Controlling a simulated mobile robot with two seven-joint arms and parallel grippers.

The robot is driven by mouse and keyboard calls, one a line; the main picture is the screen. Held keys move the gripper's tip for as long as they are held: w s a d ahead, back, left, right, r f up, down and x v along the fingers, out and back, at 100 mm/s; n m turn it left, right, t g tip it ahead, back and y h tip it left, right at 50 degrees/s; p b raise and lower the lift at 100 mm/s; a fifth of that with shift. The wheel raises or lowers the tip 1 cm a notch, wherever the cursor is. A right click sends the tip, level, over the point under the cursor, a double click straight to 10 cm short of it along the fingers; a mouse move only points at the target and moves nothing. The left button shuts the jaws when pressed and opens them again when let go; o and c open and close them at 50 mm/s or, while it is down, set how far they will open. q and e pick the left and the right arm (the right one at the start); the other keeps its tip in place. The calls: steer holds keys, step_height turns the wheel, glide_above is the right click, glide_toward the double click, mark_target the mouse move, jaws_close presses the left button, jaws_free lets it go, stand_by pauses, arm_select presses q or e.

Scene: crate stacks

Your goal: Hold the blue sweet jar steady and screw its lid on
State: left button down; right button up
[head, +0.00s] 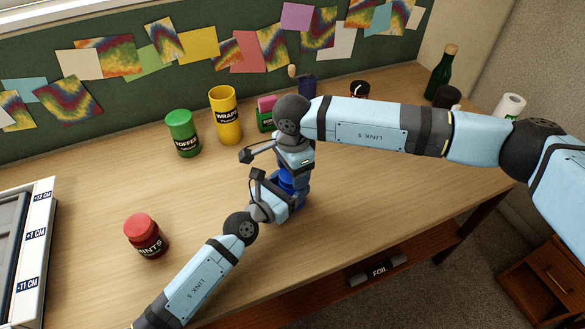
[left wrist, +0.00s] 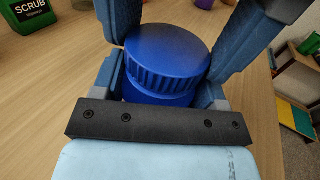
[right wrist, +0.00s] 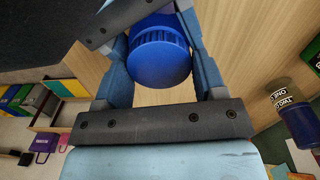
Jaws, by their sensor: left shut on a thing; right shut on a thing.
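The blue sweet jar (head: 289,187) stands on the wooden table near its middle, mostly hidden by my grippers in the head view. Its blue ribbed lid (left wrist: 167,50) sits on top of the jar body (left wrist: 158,97); I cannot tell how tightly it is screwed. My left gripper (left wrist: 160,85) is shut around the jar body, from the near left. My right gripper (right wrist: 160,62) is shut on the lid, whose round top (right wrist: 160,65) faces the right wrist camera. The two grippers are very close together.
A red mints jar (head: 146,236) stands at the front left. A green toffee jar (head: 183,134), a yellow wraps jar (head: 226,116) and a pink-lidded jar (head: 266,113) stand behind. A green bottle (head: 442,72) is at the back right. The table between mints and toffee is clear.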

steer(key=m, duration=0.2)
steer(key=shift+m, duration=0.3)
steer(key=o, duration=0.9)
steer(key=shift+r, duration=0.15)
steer(key=shift+r, duration=2.2)
steer(key=shift+c, duration=0.3)
